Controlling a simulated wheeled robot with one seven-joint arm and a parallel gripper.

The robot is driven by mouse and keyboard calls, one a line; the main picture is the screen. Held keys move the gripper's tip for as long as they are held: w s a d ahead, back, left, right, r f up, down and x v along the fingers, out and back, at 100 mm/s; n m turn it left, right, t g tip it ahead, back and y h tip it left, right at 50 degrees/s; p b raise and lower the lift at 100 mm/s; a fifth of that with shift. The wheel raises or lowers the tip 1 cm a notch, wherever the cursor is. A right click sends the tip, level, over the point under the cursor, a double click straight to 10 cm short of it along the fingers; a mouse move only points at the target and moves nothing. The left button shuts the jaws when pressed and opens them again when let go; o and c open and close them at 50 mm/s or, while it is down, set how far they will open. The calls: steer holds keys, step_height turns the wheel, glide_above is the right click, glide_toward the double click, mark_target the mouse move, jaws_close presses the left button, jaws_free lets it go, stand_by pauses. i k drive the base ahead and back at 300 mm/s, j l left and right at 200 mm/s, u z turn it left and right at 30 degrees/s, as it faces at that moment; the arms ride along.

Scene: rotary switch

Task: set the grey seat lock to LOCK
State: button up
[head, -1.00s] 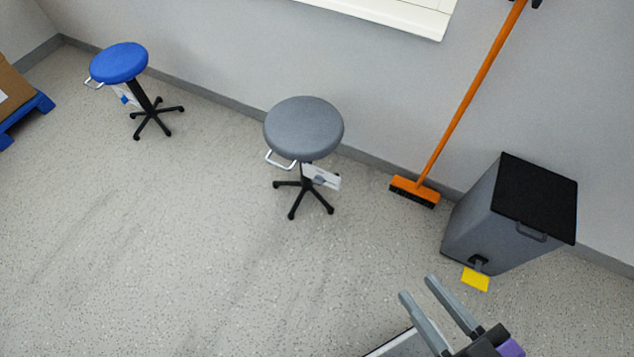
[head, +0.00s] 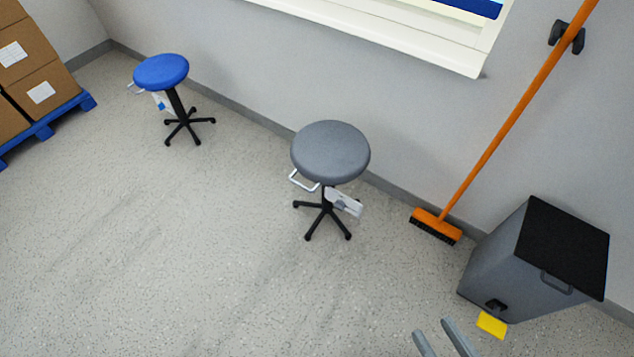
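A grey-topped stool (head: 330,152) stands upright on black star legs near the wall, right of the middle in the head view. A white plate with a small grey part, seemingly the grey seat lock (head: 343,203), is fixed under its seat on the right side. The lock's setting and any lettering are too small to read. A silver loop handle (head: 302,182) sticks out under the seat at the left. My gripper (head: 434,334) shows only its two grey fingers at the bottom edge. They are apart with nothing visible between them, far from the stool.
A blue stool (head: 161,72) with a similar plate stands at the back left. Boxes on a blue pallet (head: 62,112) are at the far left. An orange broom (head: 436,226) leans on the wall, and a grey pedal bin (head: 545,250) stands at right. The floor in front is clear.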

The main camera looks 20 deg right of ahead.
mark_target(339, 204)
steer(key=i+j, duration=0.5)
steer(key=j, duration=0.15)
steer(key=i+j, duration=0.1)
steer(key=j, duration=0.2)
steer(key=z, duration=0.05)
